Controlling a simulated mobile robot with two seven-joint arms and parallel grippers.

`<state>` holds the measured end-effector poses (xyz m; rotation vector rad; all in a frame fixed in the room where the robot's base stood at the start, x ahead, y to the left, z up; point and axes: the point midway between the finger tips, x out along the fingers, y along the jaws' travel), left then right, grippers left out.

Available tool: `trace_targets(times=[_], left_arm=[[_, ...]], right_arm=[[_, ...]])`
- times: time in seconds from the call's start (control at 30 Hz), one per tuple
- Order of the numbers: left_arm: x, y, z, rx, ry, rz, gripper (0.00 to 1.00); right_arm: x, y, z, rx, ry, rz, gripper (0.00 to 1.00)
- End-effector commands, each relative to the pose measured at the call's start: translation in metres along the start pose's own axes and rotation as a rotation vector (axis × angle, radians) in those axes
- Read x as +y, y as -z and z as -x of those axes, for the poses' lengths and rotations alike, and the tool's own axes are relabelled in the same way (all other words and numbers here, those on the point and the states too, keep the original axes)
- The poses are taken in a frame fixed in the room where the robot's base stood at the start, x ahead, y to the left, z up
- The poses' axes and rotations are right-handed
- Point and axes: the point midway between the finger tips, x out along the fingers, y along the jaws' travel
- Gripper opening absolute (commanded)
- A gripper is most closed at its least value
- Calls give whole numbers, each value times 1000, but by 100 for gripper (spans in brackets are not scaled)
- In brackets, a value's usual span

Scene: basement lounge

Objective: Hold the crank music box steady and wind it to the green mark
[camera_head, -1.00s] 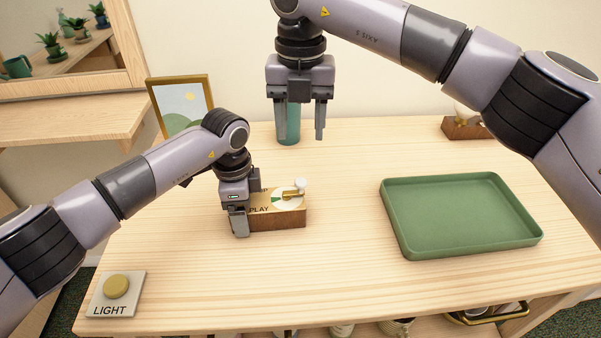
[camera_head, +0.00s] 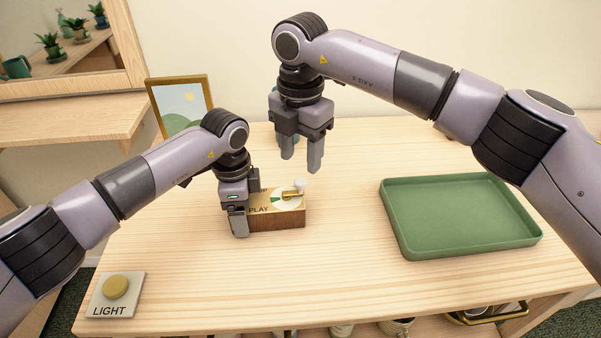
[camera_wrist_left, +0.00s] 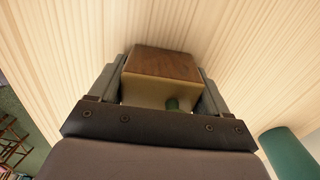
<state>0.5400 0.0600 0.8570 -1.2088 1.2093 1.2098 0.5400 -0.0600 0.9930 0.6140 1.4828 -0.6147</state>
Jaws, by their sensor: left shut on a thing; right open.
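My right gripper (camera_head: 301,162) is open and empty, pointing down, above and just behind the crank knob. The left gripper hides the box's left end.
A green tray (camera_head: 460,250) lies on the right of the table. A LIGHT button plate (camera_head: 116,288) is at the front left. A framed picture (camera_head: 181,103) stands at the back left. The table between box and tray is clear.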

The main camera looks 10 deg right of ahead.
Motion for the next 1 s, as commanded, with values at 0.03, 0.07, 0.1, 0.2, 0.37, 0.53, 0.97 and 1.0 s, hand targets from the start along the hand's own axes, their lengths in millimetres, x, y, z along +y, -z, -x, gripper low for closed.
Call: trace_targets(times=[0.03,0.07,0.1,0.2,0.37,0.53,0.97,1.0], left_arm=[[0,0,1,2,1,0,32],[0,0,1,2,1,0,32],[0,1,1,2,1,-1,32],[0,1,1,2,1,-1,32],[0,1,1,2,1,-1,32],[0,1,1,2,1,-1,32],[0,0,1,2,1,0,32],[0,0,1,2,1,0,32]], right_arm=[[-1,1,-11,3,3,1,51],[-1,0,-16,2,3,0,51],[0,0,-24,2,2,0,51],[0,0,-38,2,2,0,51],[0,0,-51,0,1,0,51],[0,0,-55,0,-1,0,51],[0,0,-54,0,0,1,0],[0,0,-54,0,0,1,0]])
